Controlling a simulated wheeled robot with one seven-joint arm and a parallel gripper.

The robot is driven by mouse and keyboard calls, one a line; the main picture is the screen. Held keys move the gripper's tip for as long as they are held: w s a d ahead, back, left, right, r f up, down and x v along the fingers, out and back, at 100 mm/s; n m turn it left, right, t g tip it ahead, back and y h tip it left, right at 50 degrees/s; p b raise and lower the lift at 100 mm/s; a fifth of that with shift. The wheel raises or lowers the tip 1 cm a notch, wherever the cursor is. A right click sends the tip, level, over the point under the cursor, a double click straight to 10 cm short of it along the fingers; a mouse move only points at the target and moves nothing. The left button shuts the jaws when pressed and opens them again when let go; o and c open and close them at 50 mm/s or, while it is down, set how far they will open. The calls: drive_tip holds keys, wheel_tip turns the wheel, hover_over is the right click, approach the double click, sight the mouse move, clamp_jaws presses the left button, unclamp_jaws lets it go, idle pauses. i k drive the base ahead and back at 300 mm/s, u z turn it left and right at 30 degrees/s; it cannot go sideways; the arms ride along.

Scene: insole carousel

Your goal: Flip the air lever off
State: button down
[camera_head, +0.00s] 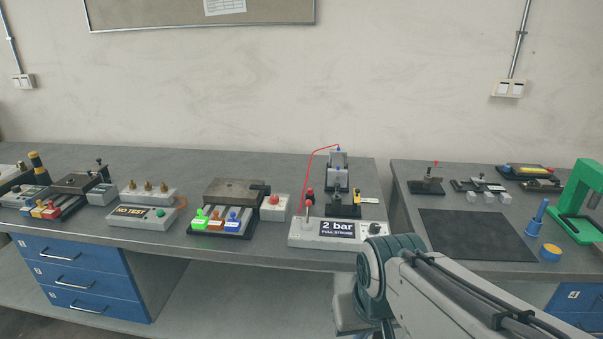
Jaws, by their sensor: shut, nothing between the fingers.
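A light grey control box (296,235) stands near the front edge of the left bench, right of its middle. Its display (338,229) reads "2 bar" and "FULL STROKE". A small lever (308,207) with a red tip stands about upright at the box's left end; I take it for the air lever. A thin red tube rises near the lever and runs to a grey device (338,177) behind. My arm reaches in from the lower right, in front of the bench and below the box; my gripper is not in view.
A grey box with a red button (275,207) and a fixture with green, orange and blue levers (215,222) stand to the left. Farther left is a "NO TEST" box (140,216). A second bench at right holds a black mat (477,234) and a green press (585,195).

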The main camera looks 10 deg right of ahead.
sight(308, 202)
drive_tip(key=i, duration=1.05)
drive_tip(key=u, duration=0.1)
